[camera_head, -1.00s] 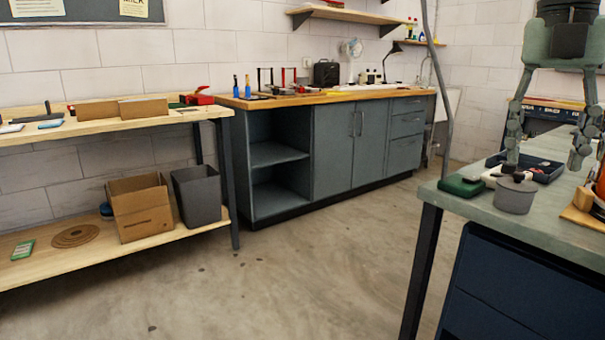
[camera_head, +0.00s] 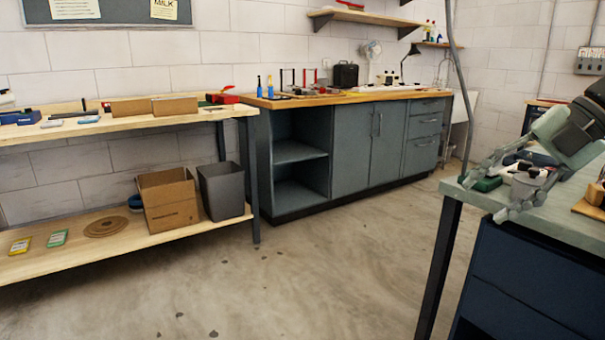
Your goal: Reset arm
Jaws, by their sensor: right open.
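My right gripper (camera_head: 493,193) shows at the right of the head view, over the near left corner of the grey-green bench (camera_head: 563,212). It is tilted, with its fingers pointing down and left. Its fingers are spread apart with nothing seen between them. A grey pot (camera_head: 528,181) stands on the bench behind the gripper and is partly hidden by its fingers. A green block (camera_head: 487,184) lies beside the fingers at the bench edge. My left gripper is out of view.
A wooden shelf table (camera_head: 60,133) stands at the left, with a cardboard box (camera_head: 169,201) and a grey bin (camera_head: 223,191) on its lower board. A grey cabinet (camera_head: 350,152) with a wooden top stands along the back wall. The floor (camera_head: 330,270) between is clear.

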